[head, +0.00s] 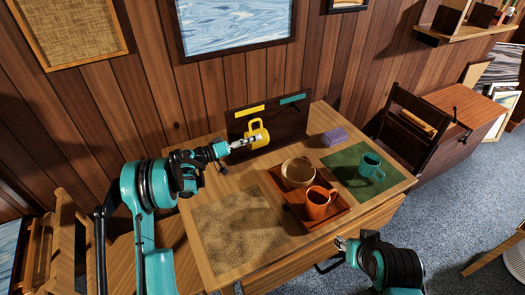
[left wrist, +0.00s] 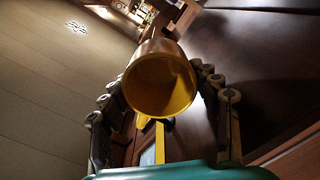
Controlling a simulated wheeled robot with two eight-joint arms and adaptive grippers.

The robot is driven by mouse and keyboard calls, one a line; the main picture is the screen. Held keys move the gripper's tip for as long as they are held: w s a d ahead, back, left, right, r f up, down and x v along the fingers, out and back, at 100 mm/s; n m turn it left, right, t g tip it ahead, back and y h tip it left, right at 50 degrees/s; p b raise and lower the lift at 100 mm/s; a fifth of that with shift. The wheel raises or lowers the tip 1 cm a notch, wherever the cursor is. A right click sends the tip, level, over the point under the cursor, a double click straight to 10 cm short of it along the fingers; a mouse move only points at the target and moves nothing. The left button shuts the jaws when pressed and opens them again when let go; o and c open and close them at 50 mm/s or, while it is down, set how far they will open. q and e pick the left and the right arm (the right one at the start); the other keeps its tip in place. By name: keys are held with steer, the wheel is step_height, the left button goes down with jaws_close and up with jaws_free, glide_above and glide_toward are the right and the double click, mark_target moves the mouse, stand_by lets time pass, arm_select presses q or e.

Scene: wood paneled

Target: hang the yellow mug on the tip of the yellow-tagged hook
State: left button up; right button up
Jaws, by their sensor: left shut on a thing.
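The yellow mug (head: 261,136) is in front of the dark upright board (head: 291,125) at the back of the table. My left gripper (head: 246,142) is shut on it. In the left wrist view the mug (left wrist: 160,85) sits between both fingers, its open mouth facing the camera. The board carries a yellow tag (head: 249,111) at upper left and a teal tag (head: 292,99) at upper right. The mug is just below the yellow tag. The hook there is hidden or too small to see, and I cannot tell whether the mug touches it. My right gripper (head: 342,243) is by the table's front edge, with unclear fingers.
A teal mug (head: 371,167) stands on a green mat (head: 349,181). The speckled mat (head: 238,230) is clear.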

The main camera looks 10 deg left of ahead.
arm_select(q)
steer(key=shift+f, duration=0.1)
steer(key=o, duration=1.4)
steer(key=shift+a, duration=0.1)
